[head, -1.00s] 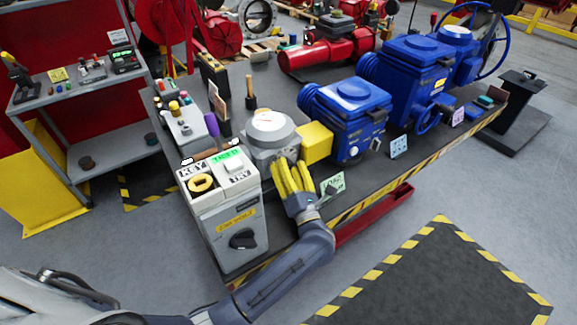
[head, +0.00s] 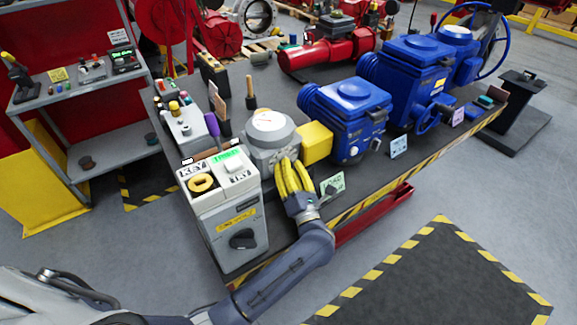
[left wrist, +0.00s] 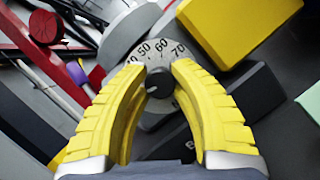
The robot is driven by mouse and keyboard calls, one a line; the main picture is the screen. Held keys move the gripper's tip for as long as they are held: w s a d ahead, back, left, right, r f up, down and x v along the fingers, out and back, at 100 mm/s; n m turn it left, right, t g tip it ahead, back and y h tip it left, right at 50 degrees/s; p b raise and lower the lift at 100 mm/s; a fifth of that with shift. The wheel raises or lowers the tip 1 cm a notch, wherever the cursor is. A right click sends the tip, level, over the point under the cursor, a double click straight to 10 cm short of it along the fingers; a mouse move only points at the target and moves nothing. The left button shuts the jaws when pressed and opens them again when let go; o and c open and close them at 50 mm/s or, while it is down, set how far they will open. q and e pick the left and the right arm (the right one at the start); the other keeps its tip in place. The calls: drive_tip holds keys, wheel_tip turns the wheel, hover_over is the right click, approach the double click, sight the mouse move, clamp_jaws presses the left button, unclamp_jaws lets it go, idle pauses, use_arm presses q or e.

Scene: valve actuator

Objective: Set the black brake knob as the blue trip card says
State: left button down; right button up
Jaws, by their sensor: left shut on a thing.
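My left gripper's yellow fingers (left wrist: 160,68) are shut on a black knob (left wrist: 161,86) in the left wrist view. The knob sits at the centre of a grey dial (left wrist: 158,50) marked 50, 60 and 70. A small light mark shows on the knob, but its reading is unclear. In the head view the left gripper (head: 287,168) is at the front of the grey round-topped unit (head: 268,132), and its fingers hide the knob. The blue card (head: 398,147) stands at the bench's front edge; its writing is too small to read. My right gripper is out of view.
A yellow block (head: 316,142) and a blue actuator (head: 352,120) stand behind.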

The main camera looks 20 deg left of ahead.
use_arm(q)
drive_tip(key=shift+m, duration=0.4)
drive_tip(key=shift+r+m+h, duration=0.1)
drive_tip(key=shift+m+h, duration=0.65)
drive_tip(key=shift+m, duration=0.7)
drive_tip(key=shift+m+h, duration=0.75)
drive_tip(key=shift+m, duration=0.7)
drive_tip(key=c, duration=1)
unclamp_jaws()
drive_tip(key=shift+c, duration=0.2)
